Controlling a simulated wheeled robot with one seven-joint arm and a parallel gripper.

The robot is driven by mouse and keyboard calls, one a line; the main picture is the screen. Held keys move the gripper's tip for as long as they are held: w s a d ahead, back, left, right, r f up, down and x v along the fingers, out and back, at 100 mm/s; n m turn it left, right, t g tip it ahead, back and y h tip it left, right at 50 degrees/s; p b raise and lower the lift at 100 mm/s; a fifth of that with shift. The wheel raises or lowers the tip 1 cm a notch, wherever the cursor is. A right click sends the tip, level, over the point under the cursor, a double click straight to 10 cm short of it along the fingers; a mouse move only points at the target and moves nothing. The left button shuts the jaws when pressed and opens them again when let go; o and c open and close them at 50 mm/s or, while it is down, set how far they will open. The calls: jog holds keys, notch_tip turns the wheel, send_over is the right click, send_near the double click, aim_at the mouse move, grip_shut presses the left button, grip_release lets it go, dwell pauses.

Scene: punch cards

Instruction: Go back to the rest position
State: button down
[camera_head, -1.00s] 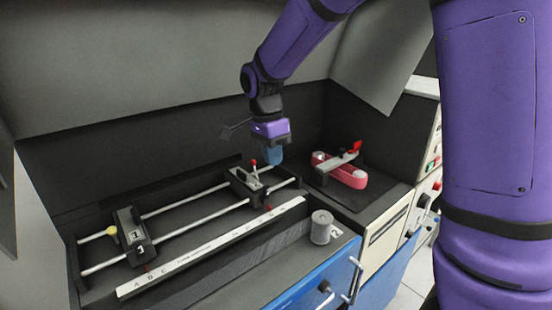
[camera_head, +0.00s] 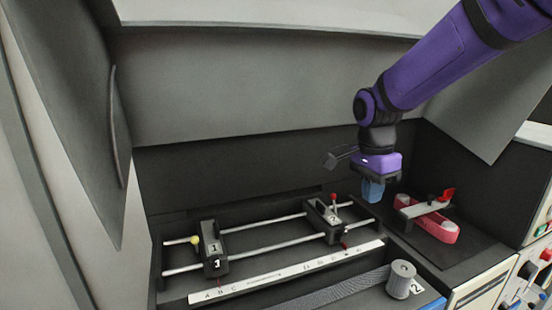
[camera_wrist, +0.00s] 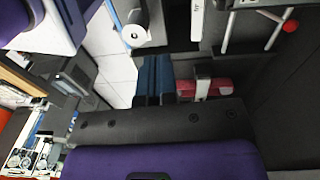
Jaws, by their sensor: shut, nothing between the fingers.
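My gripper (camera_head: 372,190) hangs from my purple arm at the right of the rail unit in the head view. Its blue fingers are shut with nothing between them, and point down. They are above the panel between the right slider and the red-handled lever. In the wrist view the blue fingers (camera_wrist: 153,78) show at the middle, beside the red part. The right slider (camera_head: 326,218) with a red-tipped lever sits on the two rails, just left of my gripper and apart from it. The left slider (camera_head: 212,248), marked 1 and 3, sits at the rails' left end.
A pink-red loop-shaped base with a red lever (camera_head: 436,222) stands close right of my gripper. A grey spool (camera_head: 401,279) stands in front. A lettered white ruler (camera_head: 287,270) runs along the rails. Dark panels rise behind, and a sloping grey hood (camera_head: 265,85) hangs above.

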jog(key=s+d+r+n+t, duration=0.2)
jog(key=s+r+n, duration=0.1)
jog(key=s, duration=0.4)
jog(key=s+d+r+n+t, duration=0.1)
jog(key=s+d+r+n, duration=0.1)
jog(key=s+n, duration=0.4)
jog(key=s+d+r+n+t, duration=0.2)
jog(key=s+n, duration=0.3)
jog(key=s, duration=0.3)
jog(key=shift+s+d+r+t+y, duration=0.3)
jog(key=shift+d+r, duration=0.3)
jog(key=shift+r, duration=0.2)
